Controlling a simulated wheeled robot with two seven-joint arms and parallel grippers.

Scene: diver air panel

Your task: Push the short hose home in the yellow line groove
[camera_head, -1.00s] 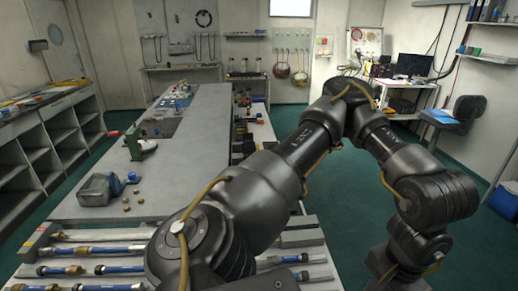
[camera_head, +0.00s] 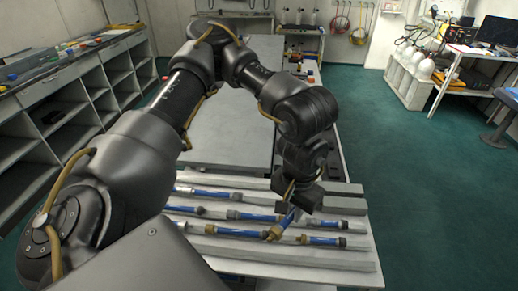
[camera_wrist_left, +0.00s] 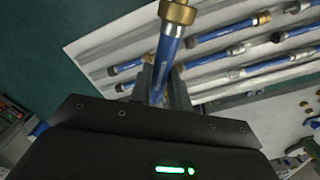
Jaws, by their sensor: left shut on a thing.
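My left gripper (camera_head: 297,200) is shut on a short blue hose (camera_head: 287,219) with a brass end, held tilted above the grooved rack (camera_head: 300,268). The brass end points down toward the front of the rack in the head view. In the left wrist view, the hose (camera_wrist_left: 164,58) stands between the fingers (camera_wrist_left: 161,84), and its brass end reaches the top edge. I cannot tell whether the hose touches the rack. I cannot make out which groove is the yellow line. My right gripper is out of view.
Several blue hoses with metal ends (camera_head: 243,232) lie in the rack's grooves near the held one. A grey bench (camera_head: 238,130) runs away behind the rack. Open shelves (camera_head: 70,115) stand at the left. Green floor (camera_head: 420,190) is clear at the right.

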